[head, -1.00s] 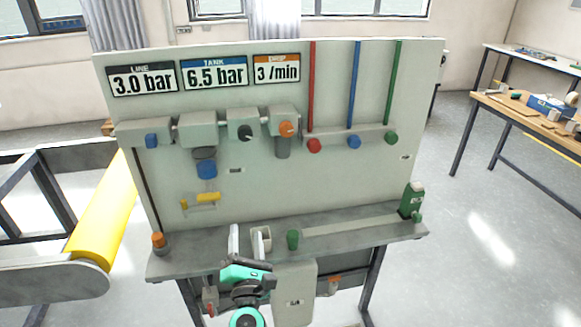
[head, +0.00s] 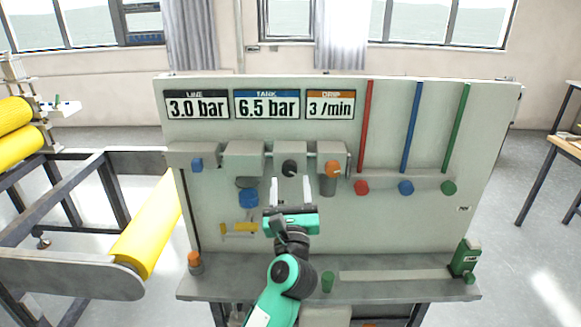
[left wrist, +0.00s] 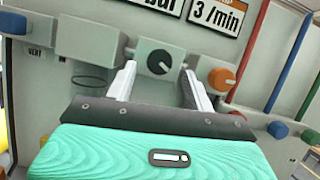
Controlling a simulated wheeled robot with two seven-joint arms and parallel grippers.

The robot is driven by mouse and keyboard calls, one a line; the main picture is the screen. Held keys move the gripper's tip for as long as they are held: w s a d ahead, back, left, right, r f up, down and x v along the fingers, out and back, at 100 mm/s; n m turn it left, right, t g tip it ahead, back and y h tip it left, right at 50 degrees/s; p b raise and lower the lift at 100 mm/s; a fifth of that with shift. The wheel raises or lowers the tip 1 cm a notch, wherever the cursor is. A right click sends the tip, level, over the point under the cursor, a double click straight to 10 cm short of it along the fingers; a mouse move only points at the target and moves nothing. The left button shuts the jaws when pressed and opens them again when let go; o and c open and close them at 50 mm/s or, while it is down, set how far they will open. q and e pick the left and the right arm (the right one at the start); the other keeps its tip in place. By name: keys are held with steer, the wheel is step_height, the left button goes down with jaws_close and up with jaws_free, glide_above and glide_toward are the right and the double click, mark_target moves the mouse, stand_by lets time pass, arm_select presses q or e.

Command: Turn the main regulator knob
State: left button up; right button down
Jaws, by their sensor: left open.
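The black regulator knob (head: 289,168) sits on a grey block on the upright panel, below the displays. It also shows in the left wrist view (left wrist: 160,62), with a light pointer mark on its face. My left gripper (head: 291,190) is open and empty, just below the knob in the head view. In the left wrist view its two white fingers (left wrist: 158,88) point toward the panel, one on each side of the knob. I cannot tell whether they touch it. My right gripper is not in view.
An orange knob (head: 333,169) is close on the right, and a blue cap (head: 249,198) is at lower left. Red (head: 361,187), blue (head: 406,188) and green (head: 448,188) knobs sit further right. A shelf (head: 400,290) juts out below. A yellow roller (head: 150,230) stands left.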

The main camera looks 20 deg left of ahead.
mark_target(289, 172)
arm_select(q)
steer(key=shift+p+x, duration=0.4)
steer(key=shift+x, duration=1.5)
steer(key=c, duration=1)
steer(key=m+h+p, duration=0.1)
steer(key=m+p, duration=0.2)
steer(key=m+h+p, duration=0.2)
steer(key=m+p, duration=0.1)
steer(key=p, duration=0.1)
steer(key=m+h+p, duration=0.2)
steer(key=m+p, duration=0.1)
steer(key=shift+a+r+t+p, duration=0.2)
steer(key=shift+r+t+p, duration=0.1)
steer(key=shift+p, duration=0.1)
steer(key=shift+s+f+m+h+p, duration=0.1)
steer(key=shift+f+m+h+p, duration=0.2)
steer(key=shift+m+p, duration=0.75)
steer(key=o, duration=1)
